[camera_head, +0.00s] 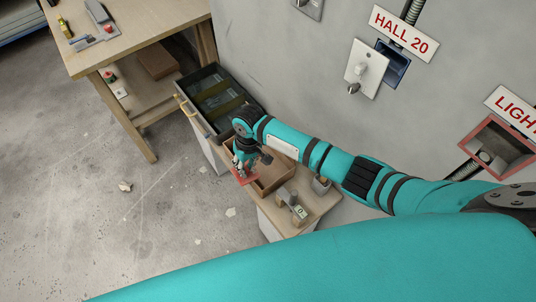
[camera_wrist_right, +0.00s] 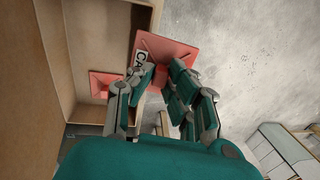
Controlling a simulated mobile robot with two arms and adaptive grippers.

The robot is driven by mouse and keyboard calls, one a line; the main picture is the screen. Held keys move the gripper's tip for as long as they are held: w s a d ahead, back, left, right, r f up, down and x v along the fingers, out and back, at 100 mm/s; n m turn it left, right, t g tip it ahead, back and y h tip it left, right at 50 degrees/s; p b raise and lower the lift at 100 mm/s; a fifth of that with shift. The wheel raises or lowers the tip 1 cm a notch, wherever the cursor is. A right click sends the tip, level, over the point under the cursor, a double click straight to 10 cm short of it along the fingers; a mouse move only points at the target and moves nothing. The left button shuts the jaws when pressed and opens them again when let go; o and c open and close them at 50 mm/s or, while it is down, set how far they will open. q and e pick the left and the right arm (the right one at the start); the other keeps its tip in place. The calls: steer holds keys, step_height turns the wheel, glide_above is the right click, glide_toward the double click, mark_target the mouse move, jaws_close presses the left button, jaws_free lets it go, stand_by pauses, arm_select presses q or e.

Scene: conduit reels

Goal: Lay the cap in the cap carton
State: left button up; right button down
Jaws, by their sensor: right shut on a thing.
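My right gripper (camera_head: 243,163) is shut on a red square cap (camera_head: 246,179) at the front edge of the cap carton (camera_head: 278,181). In the right wrist view, the fingers (camera_wrist_right: 163,68) meet at the cap (camera_wrist_right: 178,48), whose plate reaches out beyond the carton's wall. A label reading "CA" on the carton (camera_wrist_right: 88,25) is partly covered by the cap and a finger. A second red cap (camera_wrist_right: 102,86) lies inside the carton. Whether the held cap touches the carton's rim is unclear. My left gripper is not in view.
A dark open case (camera_head: 213,98) stands beyond the carton. Wall boxes and a wooden workbench (camera_head: 130,40) are farther off.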

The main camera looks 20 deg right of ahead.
steer(key=w+d+n+h, duration=0.1)
steer(key=w+d, duration=0.1)
steer(key=d, duration=0.5)
arm_select(q)
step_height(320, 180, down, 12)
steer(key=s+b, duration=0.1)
steer(key=b, duration=1.1)
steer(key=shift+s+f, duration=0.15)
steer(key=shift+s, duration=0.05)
arm_select(e)
steer(key=f, duration=0.6)
steer(key=d+f, duration=0.1)
steer(key=f, duration=0.3)
steer(key=shift+w+f, duration=0.1)
steer(key=shift+w, duration=0.15)
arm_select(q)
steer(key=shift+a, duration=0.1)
arm_select(e)
steer(key=shift+f, duration=0.35)
steer(key=c, duration=1.2)
jaws_free()
arm_select(q)
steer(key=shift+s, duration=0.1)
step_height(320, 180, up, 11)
steer(key=p, duration=1.1)
arm_select(e)
step_height(320, 180, up, 10)
